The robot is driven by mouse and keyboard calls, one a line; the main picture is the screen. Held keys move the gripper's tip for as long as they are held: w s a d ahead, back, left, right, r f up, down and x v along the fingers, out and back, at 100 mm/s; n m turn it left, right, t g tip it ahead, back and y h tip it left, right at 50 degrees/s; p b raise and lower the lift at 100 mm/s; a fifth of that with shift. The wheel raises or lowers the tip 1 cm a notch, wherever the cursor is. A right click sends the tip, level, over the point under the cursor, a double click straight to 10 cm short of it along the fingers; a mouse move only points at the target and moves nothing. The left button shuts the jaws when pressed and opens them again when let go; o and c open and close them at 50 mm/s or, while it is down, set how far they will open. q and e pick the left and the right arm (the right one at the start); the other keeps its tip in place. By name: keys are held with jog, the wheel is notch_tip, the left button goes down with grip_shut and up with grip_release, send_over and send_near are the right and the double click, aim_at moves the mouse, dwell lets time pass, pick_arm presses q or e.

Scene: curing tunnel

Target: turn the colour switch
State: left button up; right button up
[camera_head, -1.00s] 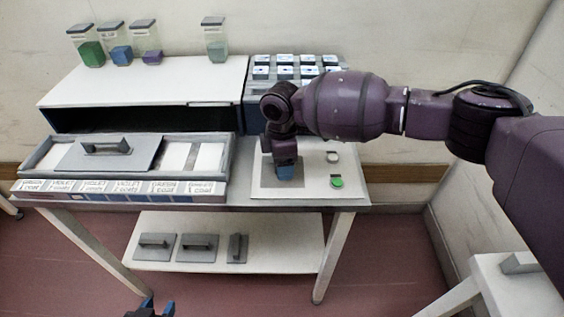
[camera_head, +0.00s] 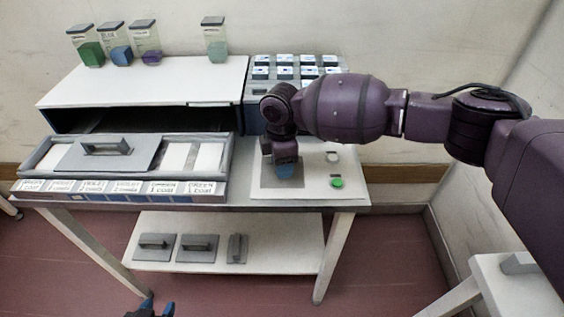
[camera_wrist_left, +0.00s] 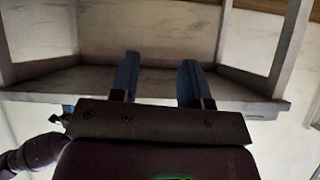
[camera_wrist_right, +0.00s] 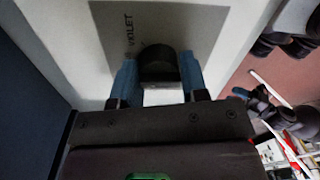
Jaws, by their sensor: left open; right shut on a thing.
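The colour switch shows in the right wrist view as a dark round-topped knob (camera_wrist_right: 158,66) on a grey plate (camera_wrist_right: 212,22) with the word "VIOLET" beside it. My right gripper (camera_wrist_right: 158,80) is shut on the knob, one blue finger on each side. In the head view my right gripper (camera_head: 285,171) points down over the pale panel (camera_head: 262,192) at the table's right end and hides the knob. My left gripper (camera_head: 158,306) is open and empty, low in front of the table; its spread fingers show in the left wrist view (camera_wrist_left: 158,78).
A green button (camera_head: 337,182) and a small pale round part (camera_head: 332,156) sit on the panel's right. The labelled tray (camera_head: 215,181) with a handled lid (camera_head: 100,160) is to its left. A rack of blocks (camera_head: 260,73) stands behind. Several jars (camera_head: 214,48) stand at the back.

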jog(key=n, duration=0.5)
jog(key=shift+b, duration=0.35)
jog(key=shift+n, duration=2.1)
jog(key=o, duration=0.9)
notch_tip(320, 180, up, 11)
jog(key=shift+a+p, duration=0.35)
jog(key=shift+p, duration=0.1)
jog(key=shift+w+f, duration=0.1)
